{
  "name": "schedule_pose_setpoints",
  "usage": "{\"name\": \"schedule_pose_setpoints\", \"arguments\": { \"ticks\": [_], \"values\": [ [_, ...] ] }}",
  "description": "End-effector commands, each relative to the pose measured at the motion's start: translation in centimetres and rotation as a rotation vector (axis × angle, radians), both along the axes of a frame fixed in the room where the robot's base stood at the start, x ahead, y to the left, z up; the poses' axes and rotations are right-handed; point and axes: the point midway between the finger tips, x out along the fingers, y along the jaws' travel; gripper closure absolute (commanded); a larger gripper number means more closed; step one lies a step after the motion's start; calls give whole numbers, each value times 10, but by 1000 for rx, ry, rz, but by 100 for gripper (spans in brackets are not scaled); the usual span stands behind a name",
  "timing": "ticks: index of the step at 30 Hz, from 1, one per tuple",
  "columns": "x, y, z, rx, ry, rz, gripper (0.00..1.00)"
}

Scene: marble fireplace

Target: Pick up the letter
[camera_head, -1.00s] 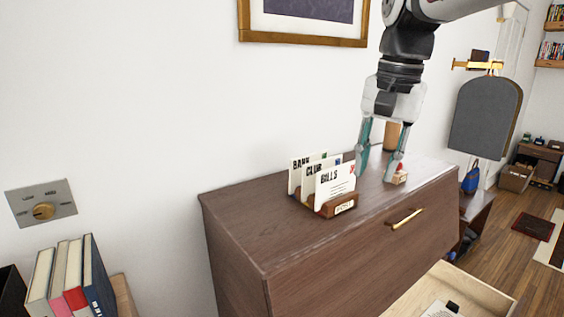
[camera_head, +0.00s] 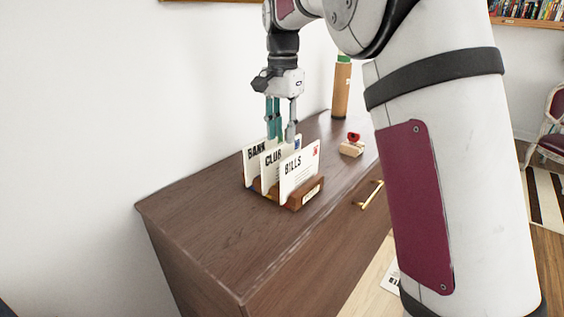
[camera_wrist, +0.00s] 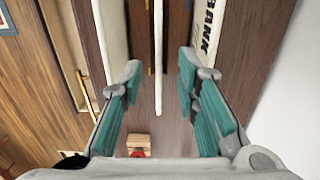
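Three white letters marked BANK (camera_head: 255,152), CLUB (camera_head: 270,163) and BILLS (camera_head: 298,172) stand upright in a brown wooden holder (camera_head: 308,195) on the dark cabinet. My gripper (camera_head: 281,138) points down at their upper edges. In the wrist view its teal fingers (camera_wrist: 160,70) are apart, one on each side of the middle letter's thin edge (camera_wrist: 158,50). The BANK letter (camera_wrist: 208,35) is right of the fingers there, and another letter (camera_wrist: 113,45) is at the left. I cannot tell whether a finger touches any letter. Another paper (camera_head: 391,281) shows partly behind my arm.
A small wooden stamp with a red top (camera_head: 352,145) sits right of the holder. A brown cylinder with a green top (camera_head: 342,90) stands at the back. The cabinet's front left top (camera_head: 220,220) is clear.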

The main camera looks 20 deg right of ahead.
Motion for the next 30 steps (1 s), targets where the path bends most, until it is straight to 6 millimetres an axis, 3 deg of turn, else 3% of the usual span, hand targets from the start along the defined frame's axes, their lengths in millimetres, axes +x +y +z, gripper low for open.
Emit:
{"name": "schedule_pose_setpoints", "arguments": {
  "ticks": [11,19,28,30],
  "values": [
    [-2,1,-34,0,4,1,71],
    [-3,1,-69,1,2,1,71],
    [-1,1,-75,1,-1,1,71],
    [-1,1,-75,1,-1,1,84]
  ]
}}
